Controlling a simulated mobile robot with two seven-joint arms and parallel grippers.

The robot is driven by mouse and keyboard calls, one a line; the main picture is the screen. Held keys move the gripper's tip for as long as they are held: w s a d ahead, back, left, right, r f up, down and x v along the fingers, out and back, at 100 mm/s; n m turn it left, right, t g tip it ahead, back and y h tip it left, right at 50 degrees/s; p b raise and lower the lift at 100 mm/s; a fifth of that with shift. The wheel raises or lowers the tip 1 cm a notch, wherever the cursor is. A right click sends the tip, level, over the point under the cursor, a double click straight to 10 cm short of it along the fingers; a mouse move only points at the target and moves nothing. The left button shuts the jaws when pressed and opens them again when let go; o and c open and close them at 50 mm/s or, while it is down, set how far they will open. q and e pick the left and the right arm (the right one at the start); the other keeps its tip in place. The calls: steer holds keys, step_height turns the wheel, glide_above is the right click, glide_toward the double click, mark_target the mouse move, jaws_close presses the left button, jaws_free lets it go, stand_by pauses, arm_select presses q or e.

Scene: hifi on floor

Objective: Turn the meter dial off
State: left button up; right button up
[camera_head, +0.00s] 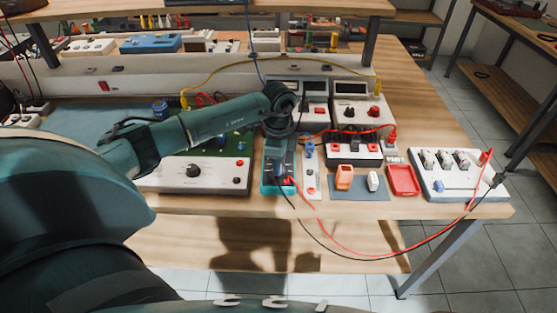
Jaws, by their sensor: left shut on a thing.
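The meter (267,188) is a small handheld unit with a teal case, lying on the bench near its front edge. Its front end shows, with a red and a black lead plugged in. My left arm reaches in from the left and bends down over the meter. My left gripper (279,168) points down at the meter's face and is shut on the dial. The wrist and fingers hide the dial, so its pointer and setting cannot be read. My right gripper is not in view.
A white box with a knob (193,171) lies left of the meter. A narrow white strip (311,178) is close on its right. Orange and white pieces lie on a grey mat (358,194), beside a red tray (403,180). The red lead (366,252) loops past the bench edge.

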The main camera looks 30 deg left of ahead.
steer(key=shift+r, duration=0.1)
arm_select(q)
steer(key=o, duration=1)
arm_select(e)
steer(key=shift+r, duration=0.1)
arm_select(q)
steer(key=shift+r, duration=0.15)
steer(key=shift+r, duration=0.35)
step_height(320, 180, up, 12)
steer(key=b, duration=0.1)
steer(key=shift+r, duration=0.15)
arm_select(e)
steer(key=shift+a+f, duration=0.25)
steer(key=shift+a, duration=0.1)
